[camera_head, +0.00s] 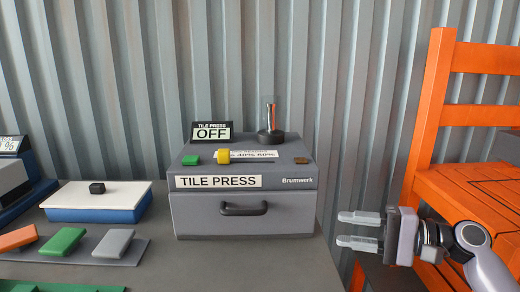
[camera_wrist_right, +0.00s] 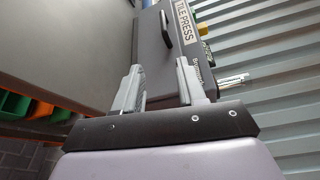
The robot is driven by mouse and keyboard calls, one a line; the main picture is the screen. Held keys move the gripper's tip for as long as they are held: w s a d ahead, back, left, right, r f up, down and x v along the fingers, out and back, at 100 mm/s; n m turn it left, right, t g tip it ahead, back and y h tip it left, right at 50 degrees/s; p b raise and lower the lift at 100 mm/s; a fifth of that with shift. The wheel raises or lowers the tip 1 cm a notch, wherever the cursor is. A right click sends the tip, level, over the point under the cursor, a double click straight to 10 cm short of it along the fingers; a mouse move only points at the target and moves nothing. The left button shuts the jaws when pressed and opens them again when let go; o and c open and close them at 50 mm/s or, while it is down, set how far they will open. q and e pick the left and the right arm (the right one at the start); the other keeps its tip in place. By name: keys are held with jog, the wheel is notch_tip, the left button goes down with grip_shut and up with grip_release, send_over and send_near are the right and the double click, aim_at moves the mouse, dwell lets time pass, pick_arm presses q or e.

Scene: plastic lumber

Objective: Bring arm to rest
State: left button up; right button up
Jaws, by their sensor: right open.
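My right gripper (camera_head: 359,230) is at the right of the head view, beyond the table's right edge and in front of the orange chair. Its two fingers point left toward the tile press and are apart with nothing between them. In the right wrist view the same open, empty fingers (camera_wrist_right: 163,88) show. My left gripper is in neither view. The tile press (camera_head: 240,222) is a grey box with a dark handle and a sign reading OFF; its front also shows in the right wrist view (camera_wrist_right: 158,60).
The grey table (camera_head: 230,268) is clear in front of the press. A white-topped blue box (camera_head: 85,212) and orange, green and grey tiles (camera_head: 114,243) lie at left. An orange chair (camera_head: 432,110) stands at right, close to my right arm. A corrugated wall (camera_head: 350,60) is behind.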

jog(key=d+h, duration=0.1)
jog(key=d, duration=0.4)
jog(key=s+d+f+n+t+h, duration=0.1)
jog(key=s+d+f+h, duration=0.2)
jog(key=f, duration=0.9)
jog(key=s+d+f+n+t+h, duration=0.1)
jog(key=s+f+h, duration=0.3)
jog(key=f, duration=0.7)
jog(key=s+d+f+n+t+h, duration=0.1)
jog(key=s+d+f+n+h, duration=0.15)
jog(key=s+f+n, duration=0.45)
jog(key=s+d+f+n+t+h, duration=0.1)
jog(key=s+f+n+h, duration=0.3)
jog(key=s, duration=0.6)
jog(key=w+a+r+m, duration=0.1)
jog(key=a+m, duration=0.3)
jog(key=a, duration=0.6)
pick_arm(q)
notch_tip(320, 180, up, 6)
jog(key=p, duration=0.8)
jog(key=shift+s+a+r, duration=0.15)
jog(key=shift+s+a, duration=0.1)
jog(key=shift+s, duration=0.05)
pick_arm(e)
notch_tip(320, 180, up, 7)
jog(key=shift+s+d+t+y, duration=0.15)
jog(key=shift+d+t+y, duration=0.2)
jog(key=shift+d, duration=0.1)
